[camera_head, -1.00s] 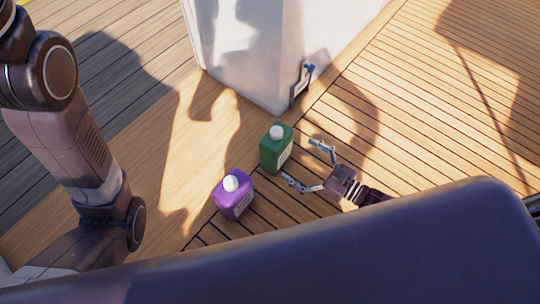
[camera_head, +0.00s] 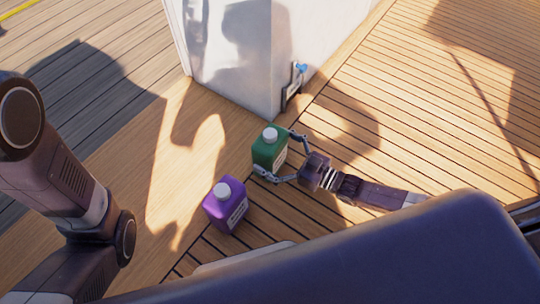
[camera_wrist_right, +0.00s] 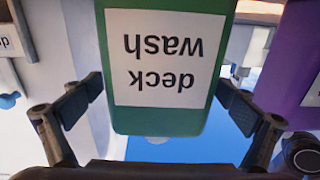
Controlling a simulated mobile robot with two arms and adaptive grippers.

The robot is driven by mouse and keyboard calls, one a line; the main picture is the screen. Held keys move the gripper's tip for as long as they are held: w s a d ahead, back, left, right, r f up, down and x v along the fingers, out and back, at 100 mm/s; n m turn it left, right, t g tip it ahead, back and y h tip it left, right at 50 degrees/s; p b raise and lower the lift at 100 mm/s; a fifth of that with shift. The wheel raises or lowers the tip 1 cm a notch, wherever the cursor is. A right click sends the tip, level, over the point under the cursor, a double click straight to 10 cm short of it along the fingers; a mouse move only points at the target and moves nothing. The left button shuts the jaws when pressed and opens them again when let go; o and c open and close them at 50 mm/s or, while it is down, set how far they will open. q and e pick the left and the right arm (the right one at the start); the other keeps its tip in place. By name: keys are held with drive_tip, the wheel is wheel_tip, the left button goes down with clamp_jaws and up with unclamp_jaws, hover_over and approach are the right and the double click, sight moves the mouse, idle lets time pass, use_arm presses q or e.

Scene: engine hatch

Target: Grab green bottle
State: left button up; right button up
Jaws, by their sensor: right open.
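The green bottle (camera_head: 268,150) with a white cap stands upright on the wooden deck near the corner of the white cabinet. My right gripper (camera_head: 279,154) is open, with one finger on either side of the bottle. In the right wrist view, the green bottle (camera_wrist_right: 155,125) fills the middle, its "deck wash" label upside down. The gripper's finger pads (camera_wrist_right: 157,106) show left and right of it with gaps, so they look apart from the bottle. The left gripper is not in view; only my left arm shows at the left of the head view.
A purple bottle (camera_head: 227,207) with a white cap stands close by, below and left of the green one; it also shows at the right of the wrist view (camera_wrist_right: 300,50). The white cabinet (camera_head: 235,60) with a blue-knobbed fitting (camera_head: 293,85) stands behind. The deck at right is clear.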

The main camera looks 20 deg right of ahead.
drive_tip(key=c, duration=2.2)
drive_tip(key=shift+w+r, duration=0.1)
drive_tip(key=shift+r, duration=0.15)
